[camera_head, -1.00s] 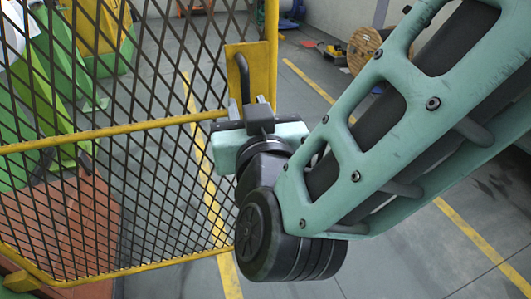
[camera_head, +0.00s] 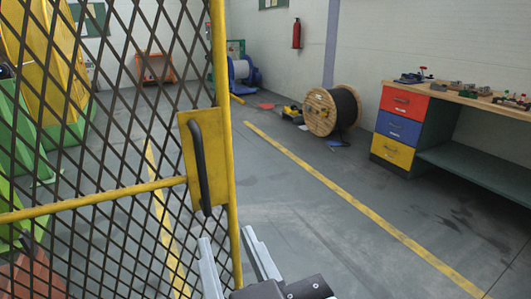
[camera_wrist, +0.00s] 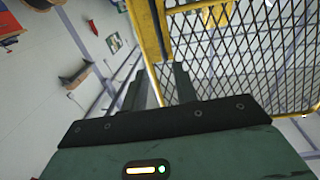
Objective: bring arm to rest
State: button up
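The yellow-framed mesh gate (camera_head: 110,190) stands on the left of the head view. Its dark handle (camera_head: 202,168) sits on a yellow plate just above and left of the fingers in the picture. The fingers appear apart from the handle. The mesh gate (camera_wrist: 250,60) fills the upper right of the wrist view. Most of my arm is out of the head view.
A wooden cable reel (camera_head: 322,112) stands on the floor at the back. A workbench (camera_head: 480,98) with coloured drawers is at the right. A fire extinguisher (camera_head: 296,34) hangs on the back wall. Green and yellow machinery (camera_head: 45,90) stands behind the mesh.

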jog(key=w+f+n+g+y+p, duration=0.1)
jog(key=w+f+n+g+p, duration=0.3)
jog(key=g, duration=0.7)
jog(key=s+d+g+h+p, duration=0.1)
jog(key=d+g+h, duration=0.1)
jog(key=d, duration=0.7)
jog(key=s+d+f+m+g+h+p, duration=0.1)
jog(key=s+d+g+h+p, duration=0.1)
jog(key=d+h, duration=0.3)
jog(key=d+g, duration=0.1)
jog(key=d, duration=0.3)
jog(key=shift+s+g, duration=0.15)
jog(key=shift+g, duration=0.15)
jog(key=shift+f, duration=0.1)
